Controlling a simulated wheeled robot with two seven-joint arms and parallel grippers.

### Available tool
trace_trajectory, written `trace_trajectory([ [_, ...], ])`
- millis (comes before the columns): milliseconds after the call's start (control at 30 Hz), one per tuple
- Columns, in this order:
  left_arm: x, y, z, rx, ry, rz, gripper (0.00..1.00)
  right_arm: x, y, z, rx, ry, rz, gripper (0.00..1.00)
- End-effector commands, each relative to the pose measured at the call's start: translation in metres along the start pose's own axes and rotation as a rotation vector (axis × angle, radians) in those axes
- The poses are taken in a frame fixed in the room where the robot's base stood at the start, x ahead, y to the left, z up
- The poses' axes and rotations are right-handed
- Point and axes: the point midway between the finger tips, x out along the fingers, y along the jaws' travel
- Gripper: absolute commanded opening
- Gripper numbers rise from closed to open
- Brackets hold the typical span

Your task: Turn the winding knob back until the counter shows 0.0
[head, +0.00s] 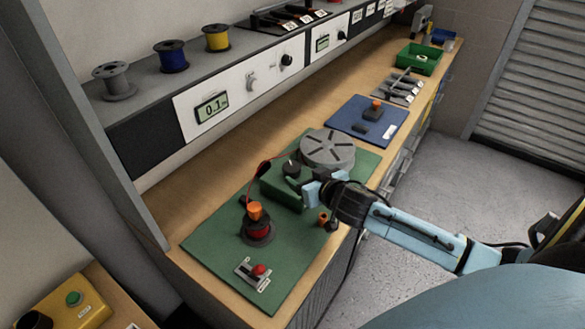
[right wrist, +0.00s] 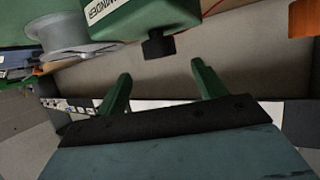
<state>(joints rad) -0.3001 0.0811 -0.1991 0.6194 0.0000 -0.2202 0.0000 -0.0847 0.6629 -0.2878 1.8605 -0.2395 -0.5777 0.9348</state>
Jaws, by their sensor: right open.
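The counter (head: 212,108) on the white panel reads about 0.1; any further digits are too small to tell. The green winder box (head: 283,190) stands on the green mat, with a dark round part (head: 292,168) on top. In the right wrist view the winder (right wrist: 160,15) shows a black knob (right wrist: 158,46) on the side facing me. My right gripper (head: 312,189) is at the right side of the winder. Its green fingers (right wrist: 160,72) are open and empty, with the knob just beyond the gap between their tips. My left gripper is not in view.
A grey slotted disc (head: 327,149) stands close behind the winder. An orange-topped post with a red coil (head: 257,225) and a red-handled switch (head: 254,271) are nearer on the mat. A blue mat (head: 365,121) lies further back. Spools (head: 173,56) stand on the shelf.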

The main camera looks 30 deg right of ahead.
Motion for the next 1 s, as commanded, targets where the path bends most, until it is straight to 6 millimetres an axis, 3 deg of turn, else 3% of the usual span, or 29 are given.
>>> trace_trajectory([
  [200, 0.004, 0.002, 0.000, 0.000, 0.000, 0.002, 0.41, 0.040, 0.000, 0.000, 0.002, 0.001, 0.002, 0.70],
  [400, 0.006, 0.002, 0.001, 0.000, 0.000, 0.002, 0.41, 0.067, 0.000, 0.000, 0.001, 0.000, 0.002, 0.70],
  [600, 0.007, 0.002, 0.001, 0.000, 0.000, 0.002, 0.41, 0.078, 0.000, 0.001, 0.001, -0.001, 0.001, 0.70],
  [900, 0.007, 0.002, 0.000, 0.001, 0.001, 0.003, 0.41, 0.080, 0.000, 0.000, 0.001, -0.001, 0.000, 0.70],
  [1000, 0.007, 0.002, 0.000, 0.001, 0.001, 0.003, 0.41, 0.080, 0.000, 0.001, 0.001, -0.001, 0.000, 0.58],
])
